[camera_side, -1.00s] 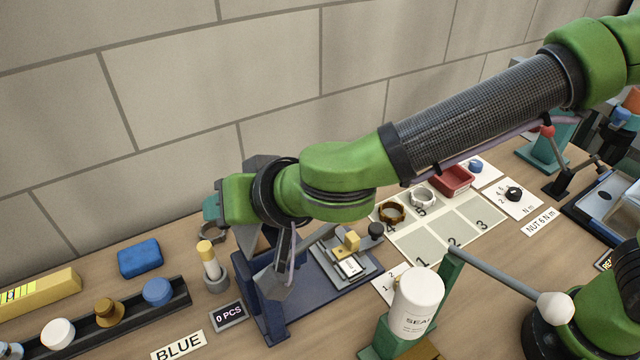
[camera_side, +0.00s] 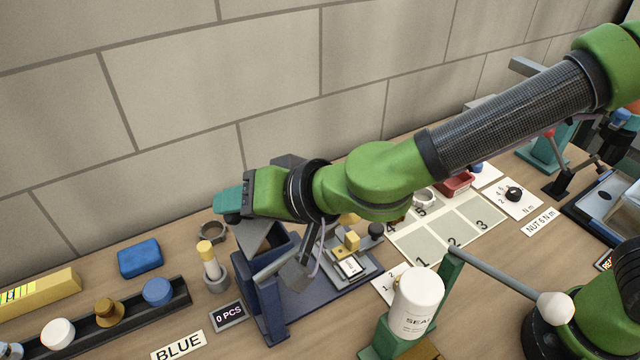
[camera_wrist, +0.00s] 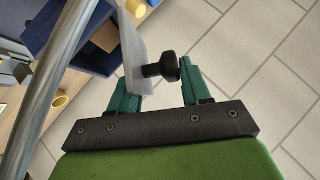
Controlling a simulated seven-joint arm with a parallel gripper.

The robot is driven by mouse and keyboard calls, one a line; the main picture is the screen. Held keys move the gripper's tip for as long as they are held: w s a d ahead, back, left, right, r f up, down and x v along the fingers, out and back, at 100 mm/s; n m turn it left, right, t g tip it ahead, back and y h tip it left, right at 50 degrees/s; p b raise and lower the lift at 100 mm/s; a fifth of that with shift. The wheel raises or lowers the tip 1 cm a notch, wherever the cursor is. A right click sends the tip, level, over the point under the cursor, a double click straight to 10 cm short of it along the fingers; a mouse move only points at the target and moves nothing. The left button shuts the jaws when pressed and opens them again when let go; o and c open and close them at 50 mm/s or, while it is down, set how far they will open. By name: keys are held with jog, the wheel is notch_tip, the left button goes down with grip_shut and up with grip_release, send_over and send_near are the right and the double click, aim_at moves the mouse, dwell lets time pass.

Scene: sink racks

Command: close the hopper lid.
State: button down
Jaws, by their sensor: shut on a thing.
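The hopper (camera_side: 268,300) is a dark blue box in the middle of the side view; part of it shows at the upper left of the wrist view (camera_wrist: 98,58). Its lid (camera_side: 258,237) is a pale grey plate, tilted up at the hopper's top, with the hopper open beside it. In the wrist view the lid (camera_wrist: 133,48) is seen nearly edge-on, with a black knob (camera_wrist: 160,66) on its outer face. My gripper (camera_wrist: 158,80) has its teal fingers on either side of the knob and is shut on it. In the side view my arm partly hides the lid and hopper.
A white-and-yellow cylinder (camera_side: 210,263) and a counter reading 0 PCS (camera_side: 228,316) stand left of the hopper. A small fixture plate (camera_side: 350,262) is at its right. A white SEAL bottle (camera_side: 415,303) stands in front to the right. The wall is behind.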

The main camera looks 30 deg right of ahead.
jog(key=shift+s+a+r, duration=0.15)
jog(key=shift+a, duration=0.1)
jog(key=c, duration=0.8)
grip_release()
jog(key=shift+o, duration=0.5)
jog(key=shift+d, duration=0.2)
jog(key=v, duration=1.6)
jog(key=shift+s, duration=0.35)
jog(key=shift+d+r, duration=0.1)
